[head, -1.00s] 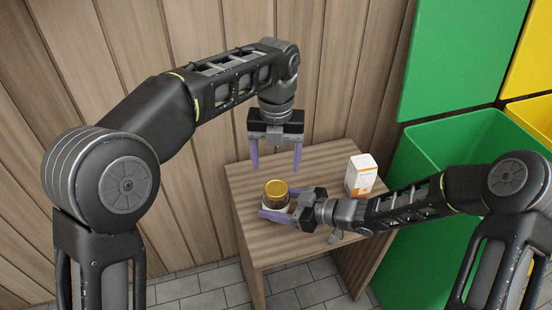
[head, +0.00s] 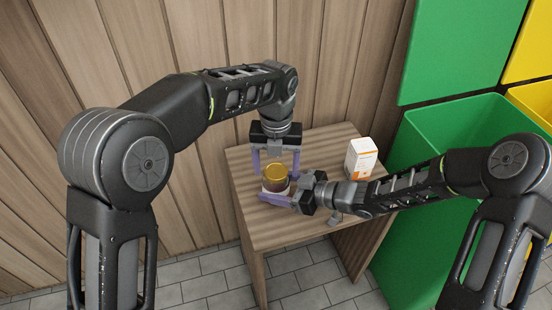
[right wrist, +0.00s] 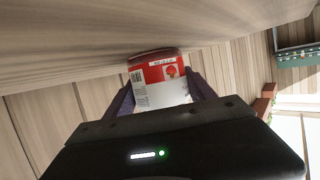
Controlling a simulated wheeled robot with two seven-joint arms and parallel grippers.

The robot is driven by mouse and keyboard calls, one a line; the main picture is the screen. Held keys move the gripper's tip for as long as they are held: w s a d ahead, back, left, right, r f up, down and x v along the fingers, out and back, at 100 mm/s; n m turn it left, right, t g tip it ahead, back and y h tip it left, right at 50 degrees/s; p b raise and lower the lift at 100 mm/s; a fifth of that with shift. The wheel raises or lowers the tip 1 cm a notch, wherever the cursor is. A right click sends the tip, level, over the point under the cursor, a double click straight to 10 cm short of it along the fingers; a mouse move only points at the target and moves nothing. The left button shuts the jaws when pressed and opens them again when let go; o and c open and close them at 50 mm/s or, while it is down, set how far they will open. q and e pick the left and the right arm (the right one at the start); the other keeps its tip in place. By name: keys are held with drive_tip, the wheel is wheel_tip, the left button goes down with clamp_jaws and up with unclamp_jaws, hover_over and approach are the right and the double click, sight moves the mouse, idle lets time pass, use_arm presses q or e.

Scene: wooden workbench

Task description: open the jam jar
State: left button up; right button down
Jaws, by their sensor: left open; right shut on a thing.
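The jam jar (head: 275,181) stands upright on the workbench with its gold lid (head: 276,173) on top. My right gripper (head: 277,198) is shut on the jar's body from the right side. In the right wrist view, the red and white label of the jar (right wrist: 160,82) shows between the purple fingers. My left gripper (head: 275,163) points down from above and behind the jar. Its purple fingers are open and spread to either side, close to the lid; I cannot tell whether they touch it.
A white and orange box (head: 361,158) stands on the wooden workbench (head: 318,145) to the right, just behind my right arm. A green bin (head: 450,140) is beyond the bench's right edge. The front left of the bench top is clear.

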use_arm(q)
drive_tip(key=shift+c, duration=0.5)
drive_tip(key=c, duration=1.4)
drive_tip(key=shift+c, duration=0.2)
drive_tip(key=shift+n, duration=0.3)
